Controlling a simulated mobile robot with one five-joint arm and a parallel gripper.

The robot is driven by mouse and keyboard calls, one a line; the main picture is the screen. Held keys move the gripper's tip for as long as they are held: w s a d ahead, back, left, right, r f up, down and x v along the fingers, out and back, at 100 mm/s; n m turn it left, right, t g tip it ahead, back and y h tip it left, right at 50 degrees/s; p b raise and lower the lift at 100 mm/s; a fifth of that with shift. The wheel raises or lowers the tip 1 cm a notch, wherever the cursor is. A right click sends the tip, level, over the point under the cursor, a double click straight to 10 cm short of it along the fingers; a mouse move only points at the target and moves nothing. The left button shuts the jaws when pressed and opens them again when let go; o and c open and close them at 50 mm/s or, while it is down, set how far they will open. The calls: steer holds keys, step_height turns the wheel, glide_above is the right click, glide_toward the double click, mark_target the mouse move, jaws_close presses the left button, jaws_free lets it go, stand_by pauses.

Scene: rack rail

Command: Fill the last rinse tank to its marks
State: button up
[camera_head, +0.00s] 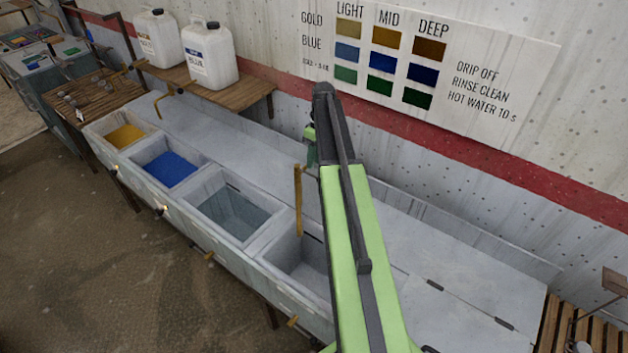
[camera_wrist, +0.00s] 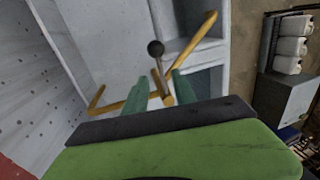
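The last open tank in the row (camera_head: 292,262) is partly hidden by my arm in the head view. Its inside looks grey, and I cannot make out its marks or a water level. A brass spout (camera_head: 298,200) hangs over its back edge. In the wrist view a brass tap (camera_wrist: 166,98) has a thin lever with a black ball knob (camera_wrist: 155,48). My gripper (camera_wrist: 160,86) has its two green fingers apart, one on each side of the tap's lever, with gaps showing. Its green end also shows behind my arm in the head view (camera_head: 311,148).
Left along the row are a tank with greyish water (camera_head: 238,215), a blue tank (camera_head: 170,168) and a gold tank (camera_head: 124,136). Two white jugs (camera_head: 208,55) stand on a wooden shelf (camera_head: 235,94). Flat closed lids (camera_head: 455,300) lie to the right. The wall is close behind.

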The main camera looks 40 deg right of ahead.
mark_target(312, 175)
steer(key=f+b, duration=0.2)
steer(key=f, duration=0.2)
steer(key=shift+s+a+f+b, duration=0.1)
steer(key=shift+a+f+b, duration=0.05)
steer(key=shift+a+b, duration=0.25)
jaws_close()
stand_by(0.9)
